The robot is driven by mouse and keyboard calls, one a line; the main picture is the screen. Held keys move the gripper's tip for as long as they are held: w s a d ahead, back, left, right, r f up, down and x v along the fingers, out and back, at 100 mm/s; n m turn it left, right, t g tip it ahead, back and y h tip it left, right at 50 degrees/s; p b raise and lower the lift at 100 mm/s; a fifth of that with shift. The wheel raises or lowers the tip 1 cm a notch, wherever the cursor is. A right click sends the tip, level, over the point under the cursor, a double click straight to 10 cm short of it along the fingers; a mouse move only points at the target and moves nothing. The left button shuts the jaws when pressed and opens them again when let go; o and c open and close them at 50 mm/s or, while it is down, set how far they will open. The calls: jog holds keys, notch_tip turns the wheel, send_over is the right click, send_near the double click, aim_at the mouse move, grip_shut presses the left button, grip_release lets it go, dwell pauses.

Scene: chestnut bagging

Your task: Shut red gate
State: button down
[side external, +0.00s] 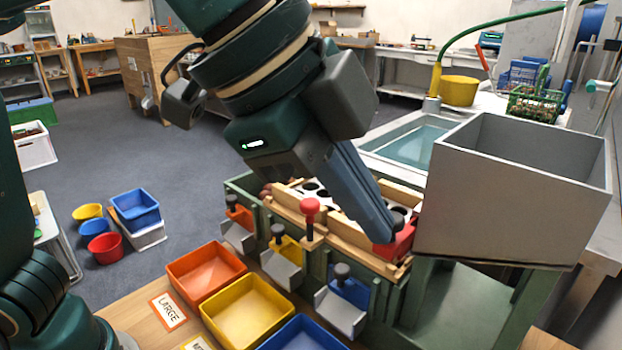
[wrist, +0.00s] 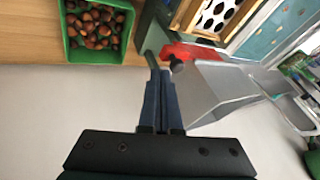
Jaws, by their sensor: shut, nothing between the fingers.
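The red gate (side external: 399,243) is at the foot of the grey hopper, at the right end of the wooden sorting deck. In the wrist view the red gate (wrist: 196,52) shows as a red plate with a dark knob (wrist: 177,66) on it. My gripper (side external: 384,236) is shut and empty, its fingers slanting down to the gate. They hide part of it in the side view. In the wrist view my gripper's fingertips (wrist: 156,74) are just left of the knob; I cannot tell whether they touch it.
The grey hopper (side external: 505,200) stands close to the right of my fingers. Orange (side external: 238,216), yellow (side external: 287,249) and blue (side external: 349,291) gates with dark knobs line the front. A red knob (side external: 310,206) stands on the deck. A green tray (wrist: 68,55) holds chestnuts.

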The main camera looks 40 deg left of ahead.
aim_at(395, 217)
jog(key=s+d+f+v, duration=0.1)
jog(key=s+v, duration=0.1)
jog(key=v, duration=1)
jog(key=shift+w+a+r+x, duration=0.15)
jog(key=shift+w+a+x, duration=0.2)
jog(key=shift+x, duration=1.75)
jog(key=shift+w+a+r+x, duration=0.2)
jog(key=shift+w+x, duration=0.25)
jog(key=shift+x, duration=1.6)
jog(key=shift+w+a+r+x, duration=0.1)
jog(key=shift+w+a+x, duration=0.25)
jog(key=shift+x, duration=1.75)
jog(key=shift+w+d, duration=0.1)
jog(key=shift+w, duration=1.1)
